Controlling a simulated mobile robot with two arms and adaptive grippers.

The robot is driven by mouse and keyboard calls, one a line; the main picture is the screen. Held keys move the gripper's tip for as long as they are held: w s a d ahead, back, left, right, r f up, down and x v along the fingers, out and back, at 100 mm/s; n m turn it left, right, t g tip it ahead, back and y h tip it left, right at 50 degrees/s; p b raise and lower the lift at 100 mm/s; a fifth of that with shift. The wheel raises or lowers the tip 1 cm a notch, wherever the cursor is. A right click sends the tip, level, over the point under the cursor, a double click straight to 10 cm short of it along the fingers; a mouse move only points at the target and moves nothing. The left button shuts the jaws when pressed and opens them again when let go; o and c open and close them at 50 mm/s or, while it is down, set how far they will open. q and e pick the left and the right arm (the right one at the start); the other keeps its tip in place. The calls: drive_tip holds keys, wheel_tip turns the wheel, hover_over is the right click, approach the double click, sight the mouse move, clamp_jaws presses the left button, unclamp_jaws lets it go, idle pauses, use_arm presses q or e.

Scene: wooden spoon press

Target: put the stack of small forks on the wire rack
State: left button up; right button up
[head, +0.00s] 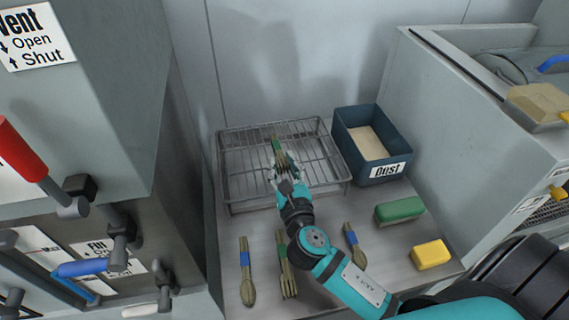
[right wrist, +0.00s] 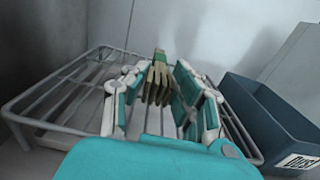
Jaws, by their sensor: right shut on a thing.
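The stack of small forks (head: 278,147), wooden with a green band, is in my right gripper (head: 284,174). The gripper is shut on the stack, and the far end of the stack points toward the back wall. In the right wrist view the forks (right wrist: 158,82) sit between the two fingers, tines toward the camera. The wire rack (head: 238,189) is a shallow wire basket against the back wall. The stack and fingers are over the rack's middle; I cannot tell whether the forks touch its wires. My left gripper is not in view.
A blue "Dust" bin (head: 345,147) stands right of the rack. A green brush-like block (head: 400,209) and a yellow block (head: 431,254) lie at right.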

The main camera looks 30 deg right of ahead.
sight(285, 159)
drive_tip(key=shift+w+d+f, duration=0.1)
drive_tip(key=shift+w+d, duration=0.7)
drive_tip(key=shift+w, duration=0.25)
drive_tip(key=shift+w+d+f, duration=0.15)
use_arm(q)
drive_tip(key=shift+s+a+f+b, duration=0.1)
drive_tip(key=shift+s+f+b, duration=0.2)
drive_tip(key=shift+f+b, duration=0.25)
use_arm(e)
drive_tip(key=shift+f, duration=1.65)
drive_tip(key=shift+f, duration=0.2)
drive_tip(key=o, duration=0.9)
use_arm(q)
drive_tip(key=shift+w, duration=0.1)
use_arm(e)
drive_tip(key=shift+r, duration=0.1)
